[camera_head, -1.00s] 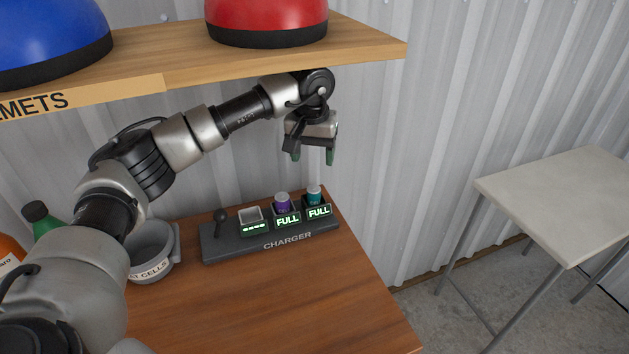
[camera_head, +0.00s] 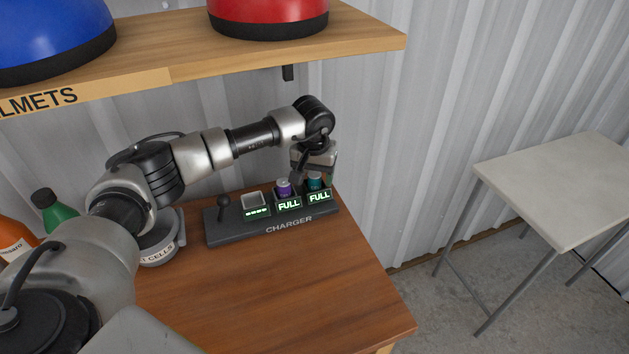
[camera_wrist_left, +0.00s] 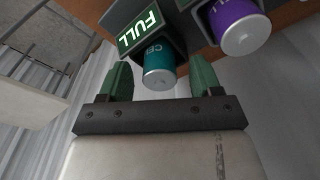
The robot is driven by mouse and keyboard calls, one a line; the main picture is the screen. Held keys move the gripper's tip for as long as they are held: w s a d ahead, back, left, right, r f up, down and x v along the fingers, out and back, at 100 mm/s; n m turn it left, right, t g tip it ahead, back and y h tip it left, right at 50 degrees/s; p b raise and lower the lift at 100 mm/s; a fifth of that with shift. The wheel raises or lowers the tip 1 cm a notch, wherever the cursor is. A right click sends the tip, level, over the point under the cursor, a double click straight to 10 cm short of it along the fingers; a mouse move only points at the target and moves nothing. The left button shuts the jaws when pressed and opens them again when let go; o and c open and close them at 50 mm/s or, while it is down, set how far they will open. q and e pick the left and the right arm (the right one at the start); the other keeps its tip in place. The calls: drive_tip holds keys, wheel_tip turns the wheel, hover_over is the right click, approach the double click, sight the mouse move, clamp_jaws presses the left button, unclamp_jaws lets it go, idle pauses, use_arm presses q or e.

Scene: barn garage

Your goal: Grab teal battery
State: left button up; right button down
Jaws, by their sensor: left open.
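The teal battery (camera_head: 314,183) stands in the right slot of the charger (camera_head: 232,232), behind a green FULL display. In the left wrist view the teal battery (camera_wrist_left: 158,62) shows its pale end cap, between the two green fingertips. My left gripper (camera_head: 317,175) is open and lowered over the battery, with a finger to each side of it in the left wrist view (camera_wrist_left: 160,80). I cannot tell whether the fingers touch it. A purple battery (camera_head: 284,187) sits in the middle slot, also marked FULL, just beside one finger. My right gripper is not in view.
A grey cells cup (camera_head: 160,248) and bottles (camera_head: 52,212) stand to the left. A wooden shelf (camera_head: 200,62) with helmets hangs above. The table front (camera_head: 270,300) is clear.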

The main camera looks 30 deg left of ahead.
use_arm(q)
drive_tip(key=shift+c, duration=0.4)
drive_tip(key=c, duration=1)
drive_tip(key=shift+r, duration=0.15)
